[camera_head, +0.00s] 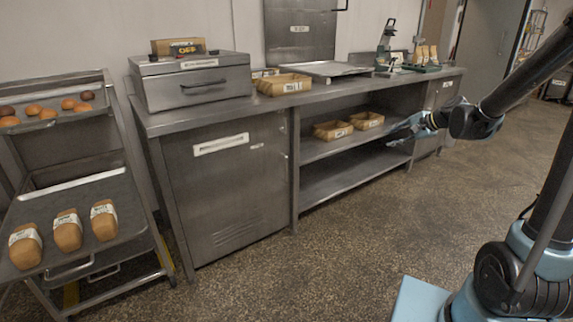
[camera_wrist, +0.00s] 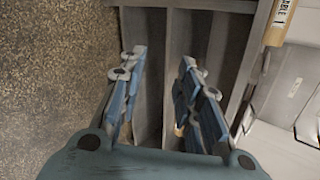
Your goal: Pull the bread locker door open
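A steel cabinet door (camera_head: 228,175) with a white label strip and vent slots sits shut under the left part of the counter. A steel box (camera_head: 190,82) with a dark handle on its front stands shut on the counter above it. The labels are too small to read, so I cannot tell which is the bread locker. My gripper (camera_head: 413,127) is by the open shelves at the counter's right, apart from both. In the wrist view my gripper (camera_wrist: 157,68) is open, with nothing between its fingers and the shelf edges beyond.
A rack (camera_head: 132,222) with loaves and buns stands at the left, close to the cabinet. Two small crates (camera_head: 332,131) (camera_head: 367,120) sit on the upper open shelf. A scale-like device (camera_head: 388,55) stands on the counter. The speckled floor (camera_head: 330,245) in front is clear.

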